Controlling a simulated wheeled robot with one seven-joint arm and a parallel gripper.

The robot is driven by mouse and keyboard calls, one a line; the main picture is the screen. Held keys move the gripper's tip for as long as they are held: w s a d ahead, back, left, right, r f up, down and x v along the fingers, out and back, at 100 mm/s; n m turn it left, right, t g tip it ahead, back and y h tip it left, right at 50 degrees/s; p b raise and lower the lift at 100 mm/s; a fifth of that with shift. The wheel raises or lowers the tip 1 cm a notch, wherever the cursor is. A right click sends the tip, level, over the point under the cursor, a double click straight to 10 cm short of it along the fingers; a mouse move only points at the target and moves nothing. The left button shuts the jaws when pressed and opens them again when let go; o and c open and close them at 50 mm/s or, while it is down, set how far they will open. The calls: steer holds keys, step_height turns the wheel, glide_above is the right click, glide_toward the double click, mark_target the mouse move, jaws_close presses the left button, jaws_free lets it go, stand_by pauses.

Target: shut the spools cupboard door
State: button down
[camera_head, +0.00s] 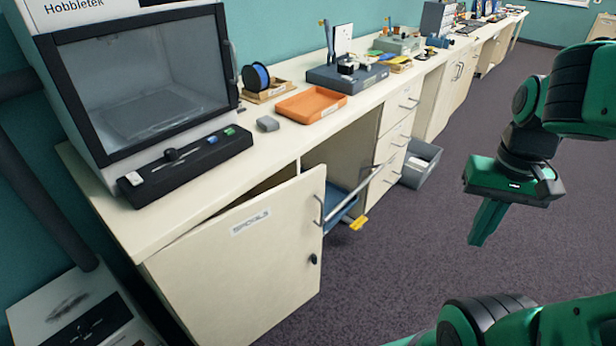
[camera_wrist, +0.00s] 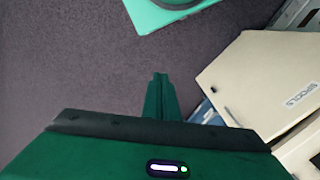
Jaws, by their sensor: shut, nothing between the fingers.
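The spools cupboard door (camera_head: 248,262) is a cream panel with a "SPOOLS" label, a bar handle (camera_head: 318,212) and a dark lock. It stands partly open, with a dark gap under the counter above its top edge. In the wrist view the door (camera_wrist: 262,82) shows at the right, its label near the edge. My gripper (camera_head: 478,240) is shut and empty, pointing down over the carpet to the right of the door and apart from it. In the wrist view my gripper's fingers (camera_wrist: 160,78) are together, also clear of the door.
A blue drawer or bin (camera_head: 340,203) and a yellow item (camera_head: 359,223) sit low beside the door. A grey bin (camera_head: 420,165) stands on the floor by the drawers (camera_head: 392,150). The counter holds a printer (camera_head: 150,80) and an orange tray (camera_head: 310,104). Carpet (camera_head: 400,265) between door and gripper is clear.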

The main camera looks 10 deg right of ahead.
steer(key=shift+w, duration=0.15)
steer(key=n+t+y, duration=0.2)
steer(key=n+t, duration=0.2)
steer(key=n, duration=0.8)
glide_above(320, 190)
steer(key=s, duration=0.2)
steer(key=shift+d+f, duration=0.15)
steer(key=shift+f, duration=2.5)
steer(key=shift+d+f, duration=0.15)
steer(key=shift+f, duration=2.45)
steer(key=shift+d+f, duration=0.15)
steer(key=shift+f, duration=2.5)
